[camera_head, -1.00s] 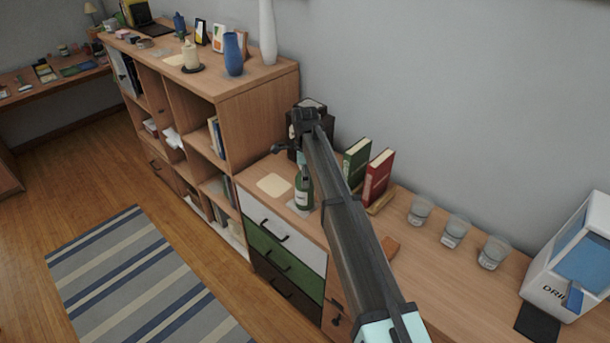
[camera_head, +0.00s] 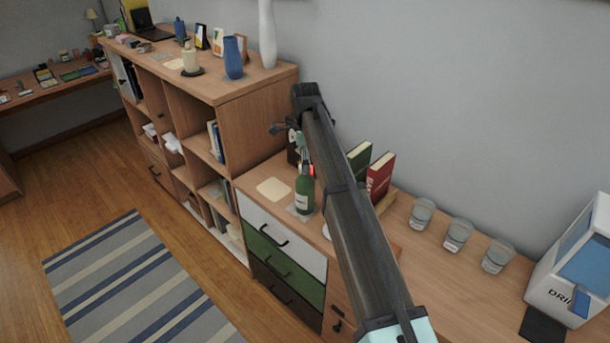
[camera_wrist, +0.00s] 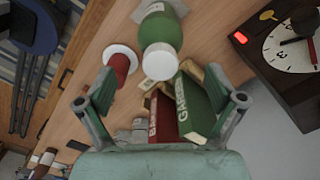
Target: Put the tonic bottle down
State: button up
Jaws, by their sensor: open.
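The tonic bottle (camera_head: 304,194) is green with a pale label and stands upright on a pale square mat (camera_head: 291,209) near the front of the low cabinet top. In the wrist view the bottle (camera_wrist: 165,30) shows its white cap, beyond my fingers. My gripper (camera_wrist: 160,100) is open, its two fingers spread wide, with nothing between them touching either finger. It appears above and apart from the bottle. In the head view my arm hides most of the gripper.
A red book (camera_head: 380,176) and a green book (camera_head: 358,158) stand behind the bottle. A dark box with a dial (camera_wrist: 292,50) is close by. A red object on a white disc (camera_wrist: 120,66) is near the bottle. Several glasses (camera_head: 457,236) stand right. A taller shelf (camera_head: 255,105) rises left.

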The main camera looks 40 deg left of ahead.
jog(key=shift+r+b, duration=0.35)
jog(key=shift+r, duration=1.8)
